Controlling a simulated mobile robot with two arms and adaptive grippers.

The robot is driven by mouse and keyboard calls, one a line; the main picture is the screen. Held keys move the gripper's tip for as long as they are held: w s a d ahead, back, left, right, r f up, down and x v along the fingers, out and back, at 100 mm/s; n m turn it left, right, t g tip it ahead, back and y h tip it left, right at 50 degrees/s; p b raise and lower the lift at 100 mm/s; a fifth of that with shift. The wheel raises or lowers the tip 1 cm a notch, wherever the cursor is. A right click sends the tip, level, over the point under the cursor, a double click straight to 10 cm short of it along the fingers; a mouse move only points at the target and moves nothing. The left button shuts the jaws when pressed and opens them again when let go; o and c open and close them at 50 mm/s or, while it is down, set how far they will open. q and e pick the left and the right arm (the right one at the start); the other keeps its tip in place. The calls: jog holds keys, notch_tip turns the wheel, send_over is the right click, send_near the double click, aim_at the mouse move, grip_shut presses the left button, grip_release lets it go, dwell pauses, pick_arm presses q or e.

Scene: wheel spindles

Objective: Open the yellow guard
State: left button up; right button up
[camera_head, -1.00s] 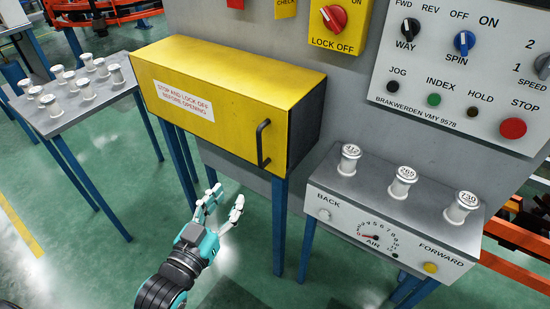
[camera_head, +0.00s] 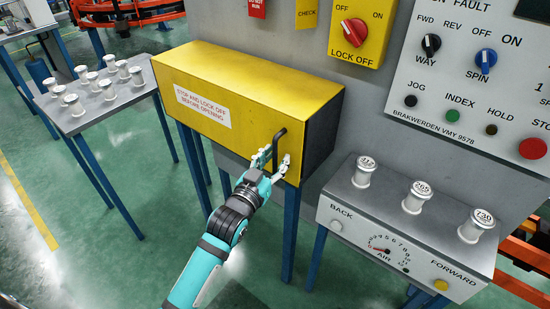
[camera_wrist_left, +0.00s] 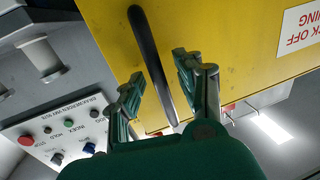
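The yellow guard (camera_head: 245,85) is a long box with a yellow top and front and a dark right end, and it looks closed. A white label on its front reads "STOP AND LOCK OFF BEFORE OPENING". Its black bar handle (camera_head: 279,150) is at the right end of the front. My left gripper (camera_head: 272,160) is open at the handle's lower part. In the left wrist view the black handle (camera_wrist_left: 150,55) runs between the two spread fingers, with gaps showing on both sides. My right gripper is not in view.
A lock-off switch (camera_head: 350,33) with a red knob is on the panel above. A grey air unit (camera_head: 400,225) with several white spindles stands at right. A side table (camera_head: 95,105) with several spindles stands at left. The green floor in front is clear.

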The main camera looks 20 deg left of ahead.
pick_arm(q)
jog(key=shift+w, duration=0.1)
jog(key=shift+c, duration=0.4)
grip_shut()
